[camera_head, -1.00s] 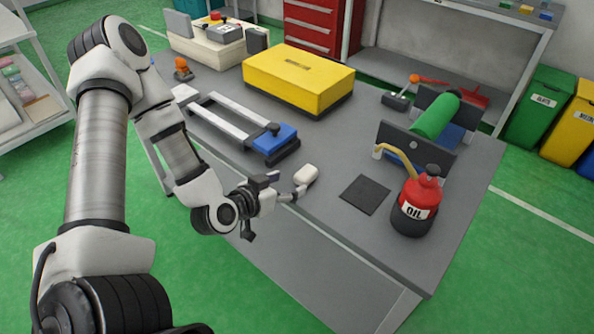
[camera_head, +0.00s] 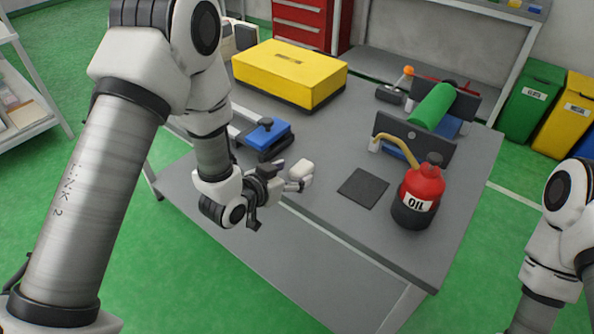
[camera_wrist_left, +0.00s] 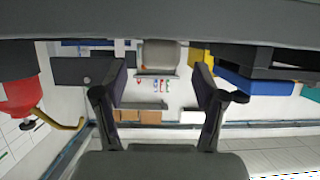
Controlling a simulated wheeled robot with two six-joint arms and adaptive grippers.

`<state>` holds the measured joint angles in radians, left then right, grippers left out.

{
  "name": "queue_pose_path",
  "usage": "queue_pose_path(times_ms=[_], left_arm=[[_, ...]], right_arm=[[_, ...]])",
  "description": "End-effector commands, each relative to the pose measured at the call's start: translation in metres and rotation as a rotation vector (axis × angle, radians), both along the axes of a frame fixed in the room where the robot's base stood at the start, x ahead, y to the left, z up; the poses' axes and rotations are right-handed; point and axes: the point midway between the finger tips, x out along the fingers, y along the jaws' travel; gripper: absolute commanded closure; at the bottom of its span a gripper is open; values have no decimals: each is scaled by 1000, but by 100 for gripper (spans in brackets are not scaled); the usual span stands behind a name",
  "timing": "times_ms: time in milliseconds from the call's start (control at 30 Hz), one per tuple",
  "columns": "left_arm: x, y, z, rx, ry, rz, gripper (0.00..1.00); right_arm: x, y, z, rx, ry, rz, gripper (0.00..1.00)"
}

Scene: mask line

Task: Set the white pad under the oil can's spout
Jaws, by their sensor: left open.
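The white pad (camera_head: 301,170) is a small rounded block on the grey table near its front edge. My left gripper (camera_head: 287,180) is open right beside the pad, low over the edge. In the left wrist view the pad (camera_wrist_left: 158,56) shows beyond and between the two spread fingers; I see no grip on it. The red and black oil can (camera_head: 417,196) stands upright to the right. Its tan spout (camera_head: 398,146) curves left, its tip above the table; it also shows in the left wrist view (camera_wrist_left: 62,124). My right gripper is out of view.
A flat dark square (camera_head: 363,188) lies between pad and can. Behind stand a grey bracket with a green roll (camera_head: 432,106), a yellow box (camera_head: 289,74) and a blue-topped sealer (camera_head: 266,133). The table between pad and dark square is clear.

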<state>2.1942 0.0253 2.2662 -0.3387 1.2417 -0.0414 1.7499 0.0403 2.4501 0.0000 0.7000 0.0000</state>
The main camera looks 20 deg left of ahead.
Motion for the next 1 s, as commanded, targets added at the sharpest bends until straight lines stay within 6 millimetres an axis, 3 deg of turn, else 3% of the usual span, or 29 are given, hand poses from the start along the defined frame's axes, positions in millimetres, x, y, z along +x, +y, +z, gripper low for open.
queue_pose_path(times_ms=[200,467,633,1000], left_arm=[[34,-11,-14,1,0,0,29],[40,-13,-17,0,1,1,29],[40,-13,-17,0,1,1,83],[39,-13,-16,0,1,1,87]], right_arm=[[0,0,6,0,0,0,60],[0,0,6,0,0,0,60],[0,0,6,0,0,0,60],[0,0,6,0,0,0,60]])
